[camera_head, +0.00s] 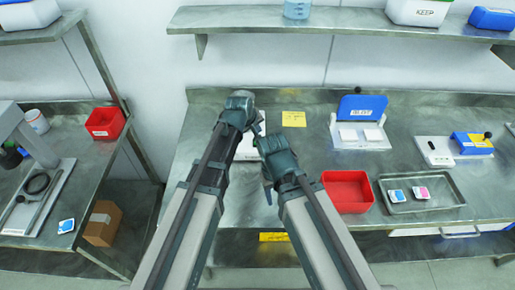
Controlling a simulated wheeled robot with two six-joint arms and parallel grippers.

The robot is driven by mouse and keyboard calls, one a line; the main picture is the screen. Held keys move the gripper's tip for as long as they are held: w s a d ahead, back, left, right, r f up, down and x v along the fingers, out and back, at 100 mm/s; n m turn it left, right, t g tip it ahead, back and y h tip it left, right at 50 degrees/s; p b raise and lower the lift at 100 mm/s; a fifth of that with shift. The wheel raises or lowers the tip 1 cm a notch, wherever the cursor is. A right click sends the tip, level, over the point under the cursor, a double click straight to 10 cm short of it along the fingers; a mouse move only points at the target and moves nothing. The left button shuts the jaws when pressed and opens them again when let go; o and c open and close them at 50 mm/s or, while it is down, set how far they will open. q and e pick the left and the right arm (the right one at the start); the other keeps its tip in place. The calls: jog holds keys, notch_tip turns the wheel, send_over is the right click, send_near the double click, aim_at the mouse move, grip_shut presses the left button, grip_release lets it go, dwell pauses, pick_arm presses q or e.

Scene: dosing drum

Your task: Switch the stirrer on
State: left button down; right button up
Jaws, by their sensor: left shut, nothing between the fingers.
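My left gripper (258,126) is over the middle of the steel bench, reaching forward, its fingers shut and empty. My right gripper (266,188) is just right of it and nearer; its fingers are mostly hidden, so I cannot tell their opening. A pale flat device (246,151) lies on the bench between and partly behind my two arms. I cannot tell whether it is the stirrer, and no switch on it is clear. A white unit with a dark knob (434,151) stands at the right of the bench.
A yellow note (293,119) and a blue-backed device (361,108) lie behind. A red bin (347,191) and a steel tray (445,201) with small packs are right of my arms. A side bench (95,172) stands left, and a shelf (350,20) hangs above.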

pick_arm(q)
jog(key=shift+s+f+b, duration=0.25)
jog(key=shift+f+b, duration=0.4)
jog(key=shift+f, duration=0.45)
pick_arm(e)
jog(key=shift+f, duration=1.05)
pick_arm(q)
jog(key=shift+s+f+b, duration=0.1)
jog(key=shift+f+b, duration=0.25)
pick_arm(e)
jog(key=shift+f, duration=0.4)
pick_arm(q)
jog(key=shift+s+f+b, duration=0.15)
jog(key=shift+f+b, duration=0.3)
pick_arm(e)
jog(key=shift+f, duration=0.4)
pick_arm(q)
jog(key=shift+r, duration=0.15)
pick_arm(e)
jog(key=shift+r, duration=0.1)
pick_arm(q)
jog(key=shift+w+r+p, duration=0.25)
jog(key=shift+r+p, duration=0.5)
jog(key=shift+p, duration=0.15)
pick_arm(e)
jog(key=shift+r, duration=0.75)
pick_arm(q)
jog(key=shift+r, duration=0.1)
pick_arm(e)
jog(key=shift+r, duration=0.1)
